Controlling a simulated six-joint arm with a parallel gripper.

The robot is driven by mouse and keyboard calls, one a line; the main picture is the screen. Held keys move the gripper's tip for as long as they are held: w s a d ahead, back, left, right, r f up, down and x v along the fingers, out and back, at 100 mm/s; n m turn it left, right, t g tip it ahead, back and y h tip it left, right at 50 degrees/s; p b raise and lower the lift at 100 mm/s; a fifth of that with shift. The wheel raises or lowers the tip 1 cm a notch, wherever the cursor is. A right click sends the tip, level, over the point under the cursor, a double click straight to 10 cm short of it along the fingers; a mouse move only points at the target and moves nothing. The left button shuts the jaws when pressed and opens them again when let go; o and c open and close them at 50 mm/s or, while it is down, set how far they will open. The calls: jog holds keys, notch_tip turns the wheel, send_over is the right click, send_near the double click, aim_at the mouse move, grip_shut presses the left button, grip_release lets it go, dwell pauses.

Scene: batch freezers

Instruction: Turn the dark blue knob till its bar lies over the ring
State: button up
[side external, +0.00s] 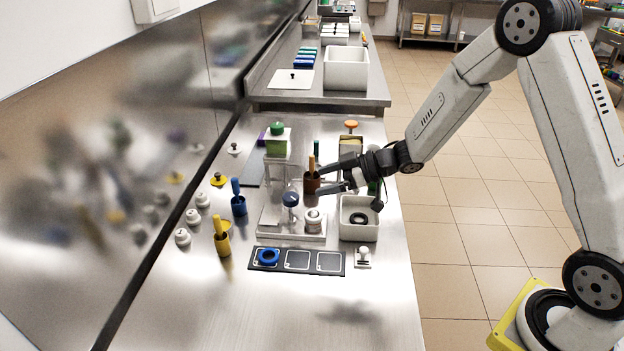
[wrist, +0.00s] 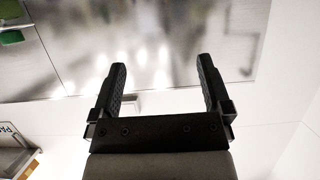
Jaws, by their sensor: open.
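A dark blue rounded knob (side external: 290,199) stands on a pale fixture (side external: 273,228) in the middle of the bench in the side view. Its bar is too small to make out. A blue ring (side external: 268,257) lies in the left square of a black panel in front of the fixture; I cannot tell whether it is the task's ring. My gripper (side external: 322,179) is open, pointing left, beyond and to the right of the knob and apart from it. In the wrist view my gripper (wrist: 160,80) shows both fingers spread with nothing between them.
A white bin (side external: 344,231) with a dark ring inside stands right of the fixture. The bench front (side external: 270,315) is clear.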

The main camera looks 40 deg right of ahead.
jog(key=shift+s+r, duration=0.2)
jog(key=shift+s, duration=0.2)
